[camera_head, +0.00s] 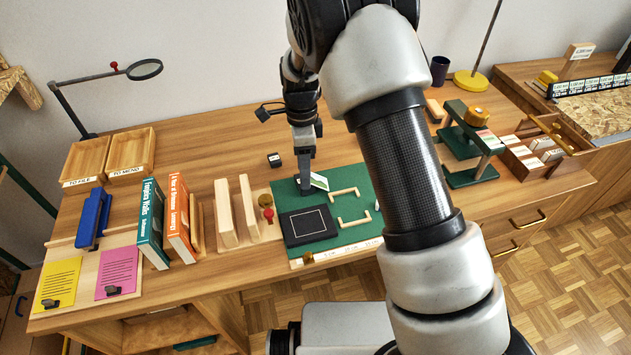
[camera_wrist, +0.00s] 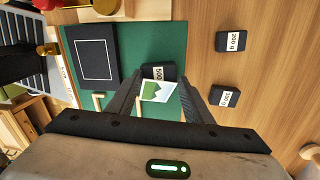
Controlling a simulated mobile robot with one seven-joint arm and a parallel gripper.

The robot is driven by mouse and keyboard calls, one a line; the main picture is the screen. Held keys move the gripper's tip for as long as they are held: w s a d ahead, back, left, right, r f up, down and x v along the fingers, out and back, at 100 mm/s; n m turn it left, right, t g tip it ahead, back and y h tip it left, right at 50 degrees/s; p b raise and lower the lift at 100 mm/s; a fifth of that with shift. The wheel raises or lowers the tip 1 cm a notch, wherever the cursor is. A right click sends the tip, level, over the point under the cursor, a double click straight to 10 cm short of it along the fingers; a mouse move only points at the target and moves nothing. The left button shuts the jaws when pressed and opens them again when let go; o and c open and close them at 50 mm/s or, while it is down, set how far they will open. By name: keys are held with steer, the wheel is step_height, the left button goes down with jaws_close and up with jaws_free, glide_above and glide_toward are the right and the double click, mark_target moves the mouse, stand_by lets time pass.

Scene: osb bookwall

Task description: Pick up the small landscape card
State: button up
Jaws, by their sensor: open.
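The small landscape card (camera_head: 320,182) is white with a green picture. It stands tilted on the green mat (camera_head: 360,175), close beside my gripper (camera_head: 306,184). In the wrist view the card (camera_wrist: 156,91) shows a green hill picture and lies between my two fingers (camera_wrist: 160,92), with space on either side. My gripper is open and low over the mat's far left part. A dark block marked 500 (camera_wrist: 157,72) is right behind the card, and the card seems to lean on it. Whether a finger touches the card cannot be told.
A black square plate with a white outline (camera_head: 308,224) lies on the mat, with wooden corner pieces (camera_head: 352,214) to its right. Two more dark weights, one marked 200 g (camera_wrist: 230,41) and another (camera_wrist: 224,96), stand on bare wood. Books (camera_head: 180,218) stand left.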

steer(key=shift+s+f+g, duration=0.15)
steer(key=shift+s+f, duration=0.3)
steer(key=shift+f, duration=0.2)
steer(key=shift+s+f+g, duration=0.15)
steer(key=shift+s+f, duration=0.25)
steer(key=shift+f, duration=0.2)
steer(key=c, duration=0.9)
steer(key=shift+c, duration=0.6)
steer(key=r, duration=0.3)
steer(key=r+p, duration=0.1)
steer(key=r, duration=0.6)
steer(key=shift+w+r+p, duration=0.15)
steer(key=shift+w+p, duration=0.25)
steer(key=shift+c, duration=0.2)
steer(key=shift+o, duration=0.2)
steer(key=d+r+n+h, duration=0.1)
steer(key=d+r+n, duration=0.3)
steer(key=d+n, duration=0.3)
steer(key=shift+s+d, duration=0.25)
steer(key=shift+d, duration=0.2)
steer(key=s+d+r+n+t+p, duration=0.1)
steer(key=s+d+r+n+p, duration=0.4)
steer(key=p, duration=0.9)
steer(key=d+r+n, duration=0.3)
steer(key=d+n, duration=0.1)
steer(key=shift+r+n+t+h+p, duration=0.2)
steer(key=shift+n+t+h+p, duration=0.1)
steer(key=shift+t+h+p, duration=0.1)
